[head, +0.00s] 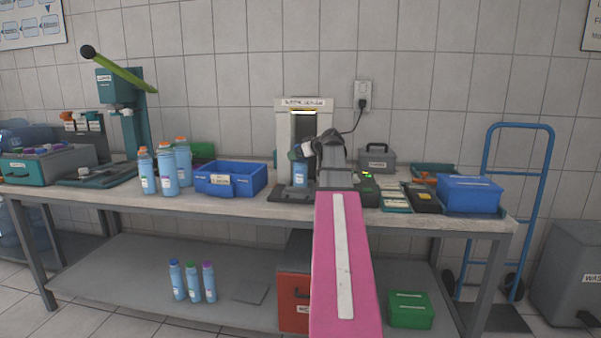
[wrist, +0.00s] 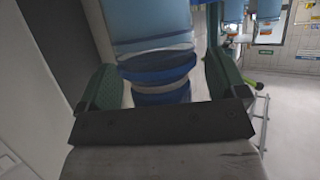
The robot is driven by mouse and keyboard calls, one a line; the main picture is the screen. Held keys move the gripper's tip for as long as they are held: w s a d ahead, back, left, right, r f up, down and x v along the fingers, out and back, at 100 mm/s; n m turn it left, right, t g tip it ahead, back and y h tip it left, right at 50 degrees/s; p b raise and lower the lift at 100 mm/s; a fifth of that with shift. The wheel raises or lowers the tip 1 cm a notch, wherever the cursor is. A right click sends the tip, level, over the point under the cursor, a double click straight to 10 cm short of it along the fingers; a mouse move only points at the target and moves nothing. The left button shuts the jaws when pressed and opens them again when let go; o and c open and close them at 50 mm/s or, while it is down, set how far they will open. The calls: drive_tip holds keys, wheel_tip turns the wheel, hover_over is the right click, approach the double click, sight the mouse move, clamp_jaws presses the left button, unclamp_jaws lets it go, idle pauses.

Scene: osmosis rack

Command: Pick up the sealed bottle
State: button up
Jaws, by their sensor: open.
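A light blue bottle with a white label (head: 300,174) stands upright on the bench, at the foot of a white upright sealing station (head: 288,132). My gripper (head: 304,151) is at the top of this bottle in the head view, and my wrist hides part of the station. In the wrist view the bottle (wrist: 150,28) lies between the two green-padded fingers of my gripper (wrist: 161,85), with its dark blue cap end (wrist: 158,70) towards the palm. The fingers are open, with small gaps beside the cap. I cannot tell whether the cap is sealed.
Several orange-capped bottles (head: 166,170) and a blue bin (head: 231,180) stand left of the station. A black device with a green light (head: 366,190), a grey toolbox (head: 377,161) and a blue box (head: 468,194) are to the right. Bottles (head: 193,283) stand on the lower shelf.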

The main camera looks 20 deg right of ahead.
clamp_jaws()
